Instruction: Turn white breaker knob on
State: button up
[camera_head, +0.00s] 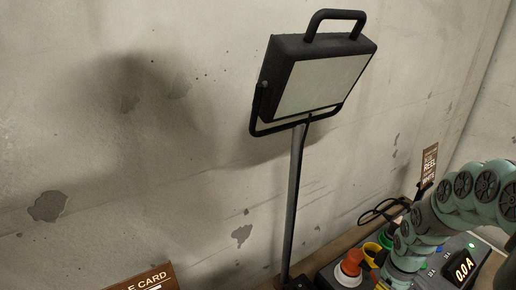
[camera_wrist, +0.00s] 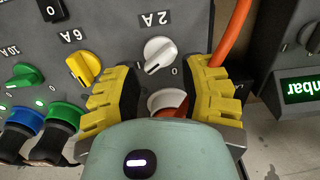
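The white breaker knob (camera_wrist: 160,55) sits on the dark panel in the wrist view, beside an upside-down "2 A" label. Its pointer line appears to aim down-left; a "0" mark is at its lower right. My gripper (camera_wrist: 166,92) is open, its two yellow-padded fingers apart. The knob is just beyond the fingertips, between their lines, with no visible contact. A white-rimmed socket with an orange-red plug (camera_wrist: 168,103) lies between the fingers, partly hidden by my gripper body. In the head view my arm covers much of the panel box (camera_head: 329,276), and the knob cannot be made out.
A yellow knob (camera_wrist: 84,68) and a green knob (camera_wrist: 24,75) stand left of the white one. Blue (camera_wrist: 24,120) and green (camera_wrist: 62,120) plugs are lower left. An orange cable (camera_wrist: 232,30) runs close to the right finger.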

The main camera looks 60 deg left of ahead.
notch_tip(320, 180, up, 13)
jog(key=p, duration=0.7)
jog(key=w+a+r+m+t+y+p, duration=0.15)
jog(key=w+a+y, duration=0.25)
jog(key=a, duration=0.6)
jog(key=w+a+r+m+t+y+p, duration=0.3)
jog(key=w+a+r+m+t+y, duration=0.1)
jog(key=w+a+r, duration=0.4)
jog(key=shift+w+a+r+t, duration=0.25)
jog(key=shift+r+t, duration=0.2)
jog(key=shift+r, duration=0.85)
